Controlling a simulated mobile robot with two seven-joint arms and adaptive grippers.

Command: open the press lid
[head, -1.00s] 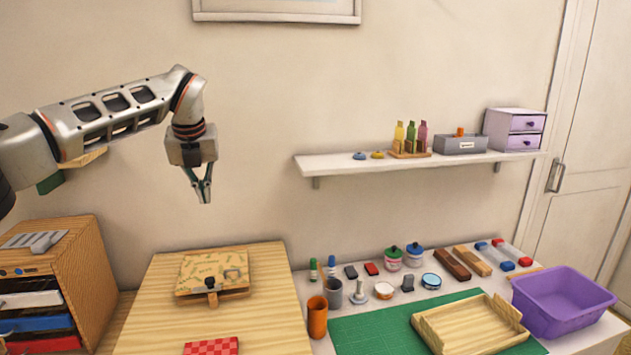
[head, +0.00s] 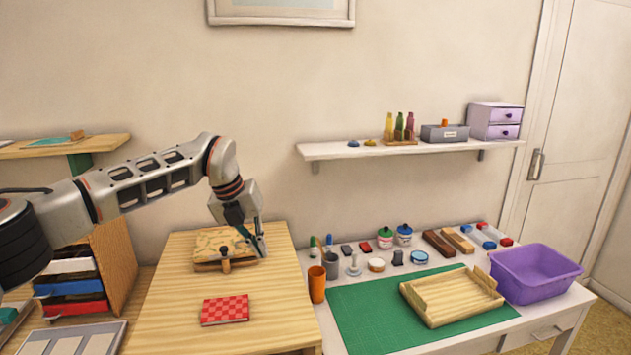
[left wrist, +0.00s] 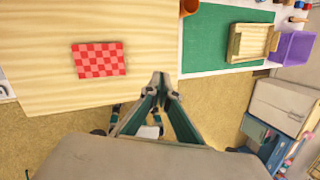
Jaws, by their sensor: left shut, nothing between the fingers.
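The press (head: 212,265) is a small wooden box on the wooden table. Its patterned lid (head: 212,241) lies down over the base, with a knob (head: 225,262) at the front edge. My left gripper (head: 262,250) is at the press's right side and hides part of the lid there. Its fingers are shut with nothing between them. I cannot tell whether they touch the lid. The left wrist view shows the fingertips (left wrist: 160,80) together; the press does not show there. My right gripper is not in view.
A red checkered block (head: 225,309) lies on the table in front of the press. An orange cup (head: 317,285) stands beside the table's right edge. A green mat (head: 370,315) with a wooden tray (head: 450,295) and a purple bin (head: 535,275) are farther right.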

